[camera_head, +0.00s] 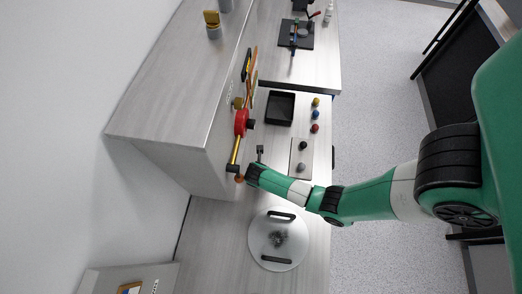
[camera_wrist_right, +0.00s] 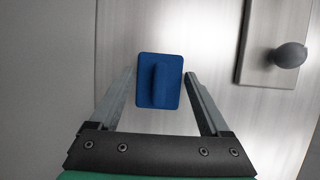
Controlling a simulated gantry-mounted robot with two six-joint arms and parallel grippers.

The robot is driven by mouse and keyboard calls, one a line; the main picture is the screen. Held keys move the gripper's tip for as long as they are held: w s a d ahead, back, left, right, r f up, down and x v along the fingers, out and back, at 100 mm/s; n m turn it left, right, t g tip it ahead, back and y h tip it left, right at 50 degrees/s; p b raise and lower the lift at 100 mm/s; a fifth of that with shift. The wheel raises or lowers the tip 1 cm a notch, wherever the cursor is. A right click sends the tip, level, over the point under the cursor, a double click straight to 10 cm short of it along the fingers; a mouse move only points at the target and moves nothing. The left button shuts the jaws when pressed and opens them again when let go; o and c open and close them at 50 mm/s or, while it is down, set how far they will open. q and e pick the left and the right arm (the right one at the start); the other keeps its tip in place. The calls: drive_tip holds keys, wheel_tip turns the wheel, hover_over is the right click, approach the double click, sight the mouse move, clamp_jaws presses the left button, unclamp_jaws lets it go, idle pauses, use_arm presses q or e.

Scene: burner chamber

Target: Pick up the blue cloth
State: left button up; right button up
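The blue cloth (camera_wrist_right: 147,82) lies on the light grey surface in the right wrist view, a small rounded rectangle with a raised fold down its middle. My right gripper (camera_wrist_right: 162,76) is open, with one finger on each side of the cloth and a gap to each. Nothing is held. In the head view my right arm comes in from the right and its dark wrist end (camera_head: 252,175) is over the counter beside the panel. The fingers cannot be made out there, and I do not see the cloth in that view. My left gripper is not in view.
A grey knob on a plate (camera_wrist_right: 287,56) stands right of the cloth in the wrist view. In the head view, a round plate with two black handles (camera_head: 262,232), a black tray (camera_head: 270,110) and coloured knobs (camera_head: 315,128) are on the counter. A tall panel (camera_head: 205,165) borders the left.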

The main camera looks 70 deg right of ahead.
drive_tip(key=c, duration=0.9)
drive_tip(key=shift+r, duration=0.1)
drive_tip(key=shift+r, duration=0.2)
wheel_tip(320, 180, up, 2)
drive_tip(key=shift+r+p, duration=0.2)
drive_tip(key=shift+p, duration=0.45)
drive_tip(key=s+a+r, duration=0.2)
drive_tip(key=a+r, duration=0.1)
drive_tip(key=a, duration=0.1)
drive_tip(key=s+a+r+p, duration=0.1)
drive_tip(key=s+a+r, duration=0.2)
drive_tip(key=a, duration=0.1)
drive_tip(key=s+a+r+p, duration=0.1)
drive_tip(key=s+a+r, duration=0.1)
drive_tip(key=a+r, duration=0.1)
drive_tip(key=shift+s+a+r, duration=0.35)
drive_tip(key=shift+a+r, duration=0.05)
drive_tip(key=shift+r, duration=0.1)
